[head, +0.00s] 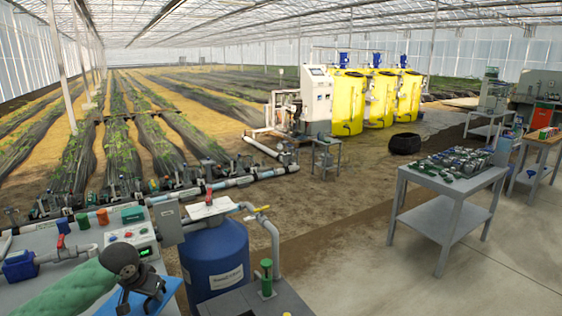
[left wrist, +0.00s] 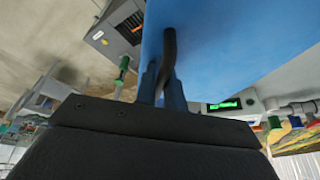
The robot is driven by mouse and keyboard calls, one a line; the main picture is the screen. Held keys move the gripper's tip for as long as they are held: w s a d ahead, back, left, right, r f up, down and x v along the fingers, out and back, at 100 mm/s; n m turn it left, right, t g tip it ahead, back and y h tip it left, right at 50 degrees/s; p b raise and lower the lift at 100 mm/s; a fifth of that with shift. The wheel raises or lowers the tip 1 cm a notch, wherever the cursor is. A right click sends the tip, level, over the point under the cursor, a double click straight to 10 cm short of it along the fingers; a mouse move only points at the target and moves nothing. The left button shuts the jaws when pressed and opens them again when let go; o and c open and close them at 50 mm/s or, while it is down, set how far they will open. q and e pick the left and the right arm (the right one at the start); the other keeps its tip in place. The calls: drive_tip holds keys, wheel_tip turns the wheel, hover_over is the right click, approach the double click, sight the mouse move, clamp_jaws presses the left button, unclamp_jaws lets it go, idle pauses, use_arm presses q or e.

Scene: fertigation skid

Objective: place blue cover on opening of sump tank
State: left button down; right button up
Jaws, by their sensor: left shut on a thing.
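The blue cover (left wrist: 230,45) is a flat blue panel with a dark bar handle. It fills the upper middle of the left wrist view. My left gripper (left wrist: 162,85) is shut on that handle. In the head view, my left gripper (head: 143,285) is at the bottom left, below the control box, with an edge of the cover (head: 168,296) showing beside it. Much of the cover is cut off by the frame or hidden by my wrist. I cannot make out the sump tank or its opening. My right gripper is not in view.
A grey bench with a control box (head: 132,235), valves and pipes is at the left. A blue barrel (head: 216,262) stands right of it, with a green-handled part (head: 266,278) on a grey surface nearby. A grey table (head: 455,182) stands at the right. Floor between is open.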

use_arm(q)
drive_tip(key=s+d+f+n, duration=0.1)
drive_tip(key=s+d+f, duration=0.1)
drive_tip(key=s+d, duration=0.2)
drive_tip(key=s+d+f+n+y, duration=0.1)
drive_tip(key=s+d+f, duration=0.2)
drive_tip(key=d, duration=0.8)
drive_tip(key=shift+s+f+n, duration=0.2)
drive_tip(key=shift+s+n, duration=0.2)
drive_tip(key=shift+w, duration=0.1)
